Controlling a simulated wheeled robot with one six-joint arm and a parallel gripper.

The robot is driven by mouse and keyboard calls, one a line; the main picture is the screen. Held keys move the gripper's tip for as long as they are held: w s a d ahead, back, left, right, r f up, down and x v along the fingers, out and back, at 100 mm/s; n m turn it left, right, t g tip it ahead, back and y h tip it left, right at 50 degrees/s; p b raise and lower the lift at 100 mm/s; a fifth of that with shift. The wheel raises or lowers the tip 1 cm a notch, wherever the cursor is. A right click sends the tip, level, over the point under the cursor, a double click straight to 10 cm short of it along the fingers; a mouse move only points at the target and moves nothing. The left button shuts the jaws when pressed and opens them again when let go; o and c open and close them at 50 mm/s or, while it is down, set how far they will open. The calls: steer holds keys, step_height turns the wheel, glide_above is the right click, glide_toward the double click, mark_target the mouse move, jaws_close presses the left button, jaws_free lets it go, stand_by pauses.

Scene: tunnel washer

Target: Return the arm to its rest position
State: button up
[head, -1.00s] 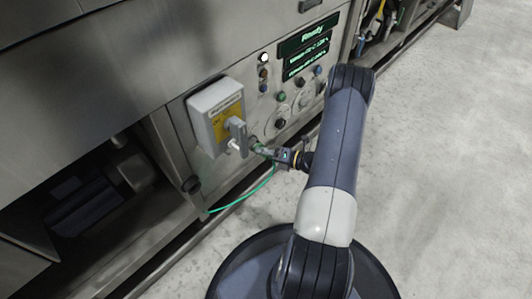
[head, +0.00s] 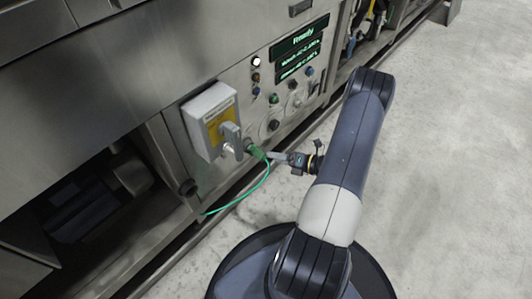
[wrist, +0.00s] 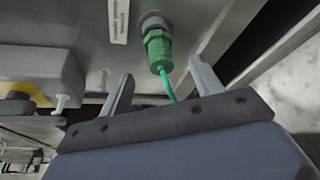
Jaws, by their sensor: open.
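My gripper (head: 272,156) is at the end of my bent arm, in front of the machine's panel. In the wrist view my gripper (wrist: 160,72) is open, its two fingers apart with nothing between the tips. A green plug (wrist: 158,50) sits in a round socket (wrist: 152,22) just beyond the fingertips, and a green cable hangs from it. In the head view the green plug (head: 257,152) is at the panel, just left of the fingers. Whether a finger touches it cannot be told.
A grey switch box (head: 207,112) with a yellow plate and a handle juts from the panel left of the plug. The green cable (head: 245,203) loops down to the left. A lit display (head: 302,38) reads Ready. Open floor (head: 450,150) lies to the right.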

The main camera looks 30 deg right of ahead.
mark_target(262, 155)
steer(key=shift+p+v, duration=0.4)
steer(key=shift+v, duration=1.65)
steer(key=b+x, duration=0.3)
steer(key=x, duration=0.8)
steer(key=shift+d, duration=0.1)
steer(key=shift+s+d, duration=0.1)
steer(key=shift+s, duration=0.2)
steer(key=shift+d, duration=0.1)
